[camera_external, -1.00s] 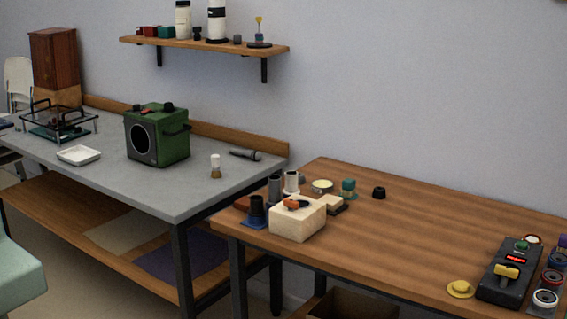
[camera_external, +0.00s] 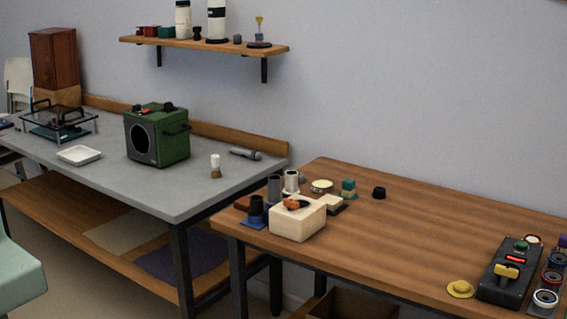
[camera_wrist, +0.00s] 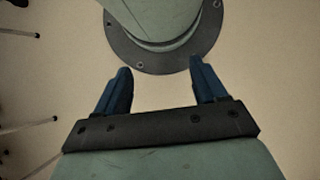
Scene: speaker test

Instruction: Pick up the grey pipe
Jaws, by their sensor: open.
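A grey upright cylinder, which looks like the grey pipe (camera_external: 274,187), stands near the left end of the wooden table (camera_external: 420,220) in the external view. It is behind a pale block (camera_external: 298,222) and between a black cylinder on a blue base (camera_external: 256,210) and a white cylinder (camera_external: 291,181). Its lower part is partly hidden. My gripper (camera_wrist: 159,67) shows in the wrist view with its two blue fingers apart and nothing between them. It points down over the bare floor and my own base, away from the pipe. The pipe is not in the wrist view.
An orange and dark item lies on the pale block. Small jars and blocks crowd the pipe. A black control box (camera_external: 508,272) stands at the right. The wooden table's middle is clear. A grey bench (camera_external: 150,190) holds a green box (camera_external: 157,135) and a dark grey handheld item (camera_external: 245,154).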

